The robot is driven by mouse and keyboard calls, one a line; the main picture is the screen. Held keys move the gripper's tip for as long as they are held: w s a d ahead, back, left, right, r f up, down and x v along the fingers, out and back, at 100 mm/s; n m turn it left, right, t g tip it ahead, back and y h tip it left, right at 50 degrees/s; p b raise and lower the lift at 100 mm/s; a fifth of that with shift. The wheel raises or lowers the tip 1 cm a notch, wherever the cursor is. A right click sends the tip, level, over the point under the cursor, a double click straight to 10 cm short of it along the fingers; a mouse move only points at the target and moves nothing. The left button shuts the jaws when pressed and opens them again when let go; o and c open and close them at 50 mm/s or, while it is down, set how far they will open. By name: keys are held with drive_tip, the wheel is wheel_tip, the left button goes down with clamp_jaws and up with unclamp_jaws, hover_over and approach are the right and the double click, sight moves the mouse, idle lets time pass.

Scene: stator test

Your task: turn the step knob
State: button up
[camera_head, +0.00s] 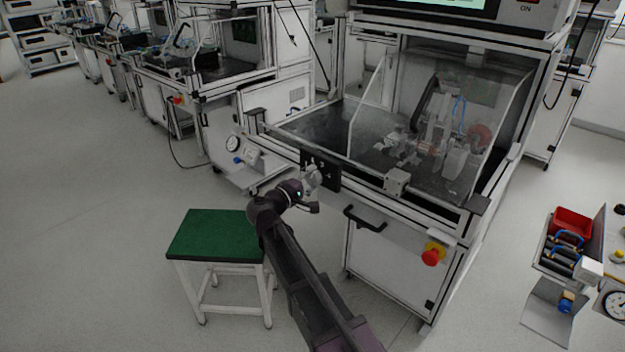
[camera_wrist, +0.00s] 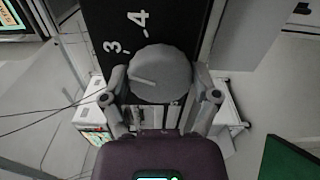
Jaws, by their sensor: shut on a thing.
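The step knob (camera_wrist: 162,72) is a round grey disc on a black panel (camera_wrist: 112,15) in the wrist view. A pale pointer line on its face runs towards the left of the picture. The white marks 3 and 4 show on the panel above the knob. My gripper (camera_wrist: 162,80) has one finger on each side of the knob and is shut on it. In the head view my gripper (camera_head: 313,184) is at the black panel (camera_head: 328,173) on the front of the test bench; there the knob is mostly hidden by the gripper.
A stool with a green top (camera_head: 212,234) stands left of my arm. A black handle (camera_head: 365,220) and a red emergency button (camera_head: 431,257) are on the bench front to the right.

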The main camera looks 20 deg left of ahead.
idle(0.4)
drive_tip(key=o, duration=1)
drive_tip(key=shift+c, duration=0.2)
drive_tip(key=shift+s, duration=0.15)
drive_tip(key=v, duration=1.1)
drive_tip(key=shift+s+a, duration=0.15)
drive_tip(key=shift+s, duration=0.2)
